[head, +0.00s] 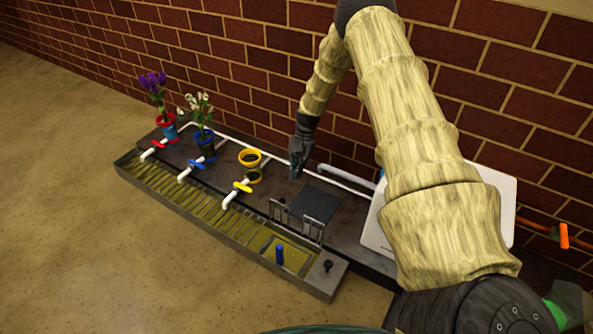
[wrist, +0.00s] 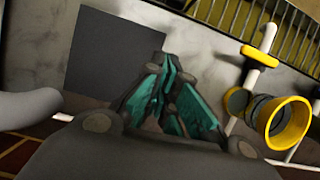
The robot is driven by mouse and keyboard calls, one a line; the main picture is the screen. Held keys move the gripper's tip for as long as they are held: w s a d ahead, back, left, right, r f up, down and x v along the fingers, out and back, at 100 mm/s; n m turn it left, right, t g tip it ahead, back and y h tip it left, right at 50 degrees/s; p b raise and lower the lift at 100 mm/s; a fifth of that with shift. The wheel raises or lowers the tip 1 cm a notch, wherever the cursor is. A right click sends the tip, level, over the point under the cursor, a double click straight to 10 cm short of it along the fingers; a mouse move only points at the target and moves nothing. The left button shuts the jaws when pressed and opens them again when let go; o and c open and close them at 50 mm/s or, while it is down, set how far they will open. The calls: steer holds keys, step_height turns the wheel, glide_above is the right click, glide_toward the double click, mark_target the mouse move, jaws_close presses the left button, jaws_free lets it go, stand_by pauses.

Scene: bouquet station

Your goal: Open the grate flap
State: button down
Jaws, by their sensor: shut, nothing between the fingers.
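The trough's grate (head: 180,190) has yellowish slats and runs along the front of the counter. At its right end is a framed, flat, square yellowish section, which looks like the flap (head: 262,246), with an upright blue knob (head: 280,255) on it. It appears to lie flat. Part of the slatted grate (wrist: 288,22) also shows at the top of the wrist view. The flap cannot be made out there. My gripper (head: 296,174) hangs over the back of the counter, behind and above the flap, well apart from it. Its fingers (wrist: 168,72) are shut and empty.
Two grey upright frames (head: 312,229) stand behind the flap. A dark square plate (head: 315,203) lies on the counter. A yellow pot (head: 250,158) and a yellow-handled tap (head: 241,187) are left of my gripper. Flower pots stand farther left. A brick wall (head: 260,65) rises behind.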

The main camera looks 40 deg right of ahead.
steer(key=b+x, duration=0.2)
steer(key=x, duration=0.3)
steer(key=shift+a+f, duration=0.2)
steer(key=shift+a, duration=0.1)
steer(key=shift+s+a+r+b, duration=0.25)
steer(key=shift+s+a+b, duration=0.25)
steer(key=shift+a, duration=0.25)
steer(key=shift+s+a+r+b, duration=0.2)
steer(key=shift+s+a+b, duration=0.25)
steer(key=shift+a, duration=0.3)
steer(key=shift+w, duration=0.1)
steer(key=shift+s+a+r+h+p, duration=0.25)
steer(key=shift+a+r+p, duration=0.25)
steer(key=shift+p, duration=1.15)
steer(key=shift+s+a+r+h+p, duration=0.3)
steer(key=shift+a+p, duration=0.35)
steer(key=shift+p, duration=1)
steer(key=shift+w, duration=0.1)
